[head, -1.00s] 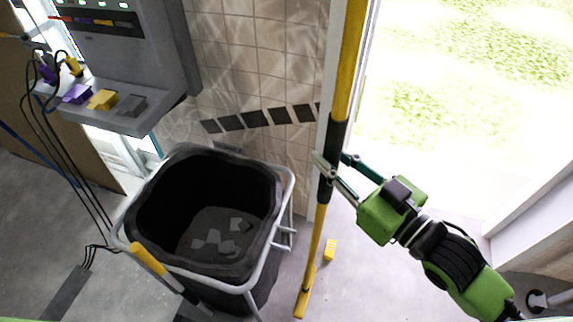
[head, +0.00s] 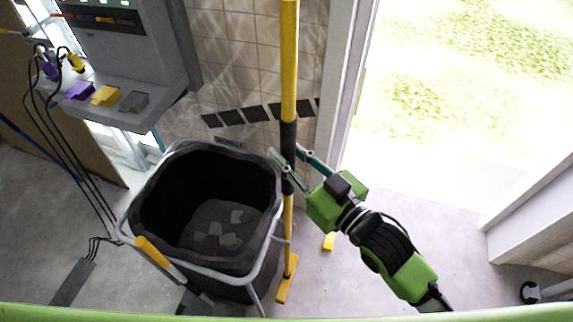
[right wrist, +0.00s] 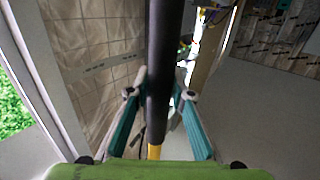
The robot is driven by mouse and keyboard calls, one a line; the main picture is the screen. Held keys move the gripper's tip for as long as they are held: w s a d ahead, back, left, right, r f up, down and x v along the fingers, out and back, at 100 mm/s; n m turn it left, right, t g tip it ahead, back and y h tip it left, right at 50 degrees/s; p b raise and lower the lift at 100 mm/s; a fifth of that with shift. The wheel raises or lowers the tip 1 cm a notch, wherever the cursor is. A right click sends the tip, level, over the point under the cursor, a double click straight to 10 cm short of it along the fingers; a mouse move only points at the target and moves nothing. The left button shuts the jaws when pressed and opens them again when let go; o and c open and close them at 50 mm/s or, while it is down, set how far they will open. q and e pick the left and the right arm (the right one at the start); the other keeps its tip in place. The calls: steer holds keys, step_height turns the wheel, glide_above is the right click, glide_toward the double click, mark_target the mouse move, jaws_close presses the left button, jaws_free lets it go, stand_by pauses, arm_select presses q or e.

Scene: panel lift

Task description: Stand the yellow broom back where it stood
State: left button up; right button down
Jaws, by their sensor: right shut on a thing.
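The yellow broom (head: 289,70) stands nearly upright in the head view, with a black grip section on its shaft and a yellow foot (head: 287,280) low down near the floor. My right gripper (head: 291,165) is shut on the black section of the shaft. In the right wrist view the black shaft (right wrist: 164,60) runs between the two fingers of my right gripper (right wrist: 158,112). I cannot tell whether the foot touches the floor. My left gripper is not in view.
A black bin (head: 160,215) in a grey frame stands close left of the broom. A small yellow block (head: 328,242) lies on the floor to the right. A tiled wall (head: 235,60) is behind, and a bright doorway (head: 440,120) opens at the right.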

step_height(320, 180, down, 4)
steer(key=shift+a+f+p, duration=0.1)
steer(key=shift+a+p, duration=0.05)
steer(key=shift+p, duration=0.3)
steer(key=shift+f, duration=0.2)
steer(key=c, duration=1.8)
jaws_free()
steer(key=shift+f, duration=0.1)
steer(key=shift+s, duration=0.1)
steer(key=shift+b+v, duration=1.3)
steer(key=shift+v, duration=4.6)
